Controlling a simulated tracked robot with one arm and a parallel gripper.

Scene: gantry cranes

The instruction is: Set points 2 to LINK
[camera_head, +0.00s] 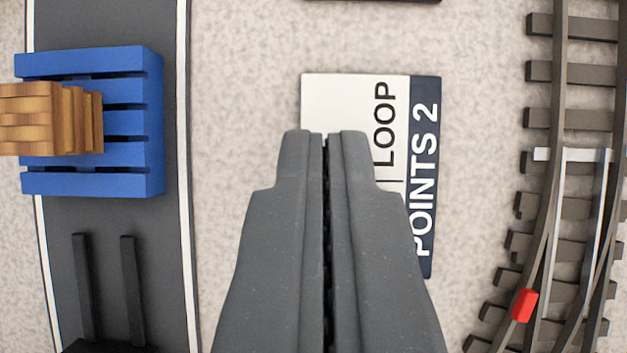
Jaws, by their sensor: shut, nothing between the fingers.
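The points 2 sign (424,150) lies flat in the middle of the view, turned sideways. It reads "LOOP" on its white part and "POINTS 2" on a dark blue strip. My gripper (325,135) is shut and empty, its tips over the sign. It covers the sign's lower left, so any other word or lever there is hidden. Rail track with points (575,155) runs down the right side, where rails branch. A small red block (525,304) sits at the left rail near the bottom right.
A grey road strip (110,215) with white edge lines runs down the left. On it is a blue pallet (145,125) with brown stacked goods (45,118). Two dark fork-like bars (128,285) lie below it. Pale speckled ground (480,60) between sign and track is clear.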

